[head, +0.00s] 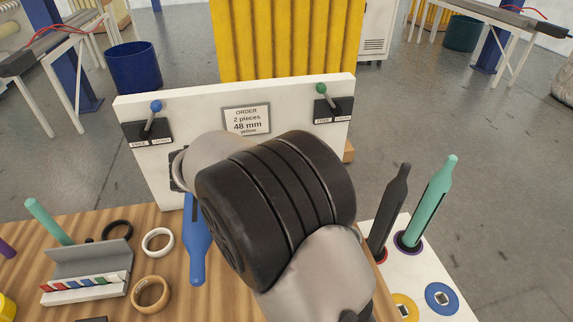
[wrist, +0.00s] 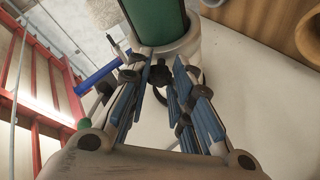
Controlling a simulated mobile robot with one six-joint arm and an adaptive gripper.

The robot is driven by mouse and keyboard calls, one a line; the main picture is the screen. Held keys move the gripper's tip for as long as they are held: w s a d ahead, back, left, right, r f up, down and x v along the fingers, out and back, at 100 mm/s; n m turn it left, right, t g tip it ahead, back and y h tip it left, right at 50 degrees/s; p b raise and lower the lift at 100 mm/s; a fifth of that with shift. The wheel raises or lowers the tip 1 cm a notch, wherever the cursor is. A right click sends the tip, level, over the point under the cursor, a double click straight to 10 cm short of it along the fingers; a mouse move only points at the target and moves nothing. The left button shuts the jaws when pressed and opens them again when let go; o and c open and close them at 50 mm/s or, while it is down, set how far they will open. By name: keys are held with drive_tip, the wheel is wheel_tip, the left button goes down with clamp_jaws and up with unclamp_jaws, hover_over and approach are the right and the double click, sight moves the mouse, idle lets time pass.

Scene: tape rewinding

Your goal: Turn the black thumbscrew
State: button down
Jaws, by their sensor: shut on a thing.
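In the wrist view, my gripper (wrist: 159,66) has its two blue-padded fingers on either side of a small dark knob, the black thumbscrew (wrist: 160,74). The fingers are shut on it. The thumbscrew sits at a pale collar (wrist: 180,48) around a dark green cylinder (wrist: 155,18). Its far side and base are hidden. In the head view my own arm covers the middle of the scene, and the gripper and thumbscrew are hidden behind it.
A white panel (head: 240,94) bears a blue-knobbed lever (head: 154,110), a green-knobbed lever (head: 322,92) and an order sign (head: 247,119). On the wooden table stand a grey holder (head: 90,260), a white ring (head: 158,241) and a tan ring (head: 151,292). Green (head: 430,203) and dark (head: 389,210) tools stand right.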

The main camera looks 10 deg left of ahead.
drive_tip(key=shift+w+a+f+m+g+h, duration=0.15)
drive_tip(key=shift+m+g+h, duration=0.8)
drive_tip(key=shift+m, duration=2)
drive_tip(key=shift+w+a+m+g+h, duration=0.15)
drive_tip(key=shift+m+g+h, duration=0.75)
drive_tip(key=shift+m, duration=2)
drive_tip(key=shift+w+a+f+m+g+h, duration=0.15)
drive_tip(key=shift+m+g+h, duration=0.75)
drive_tip(key=shift+m, duration=2.05)
drive_tip(key=shift+r+m+t+h, duration=0.1)
drive_tip(key=shift+m+t+h, duration=0.15)
drive_tip(key=shift+m, duration=0.05)
drive_tip(key=c, duration=1.4)
unclamp_jaws()
drive_tip(key=shift+n, duration=0.5)
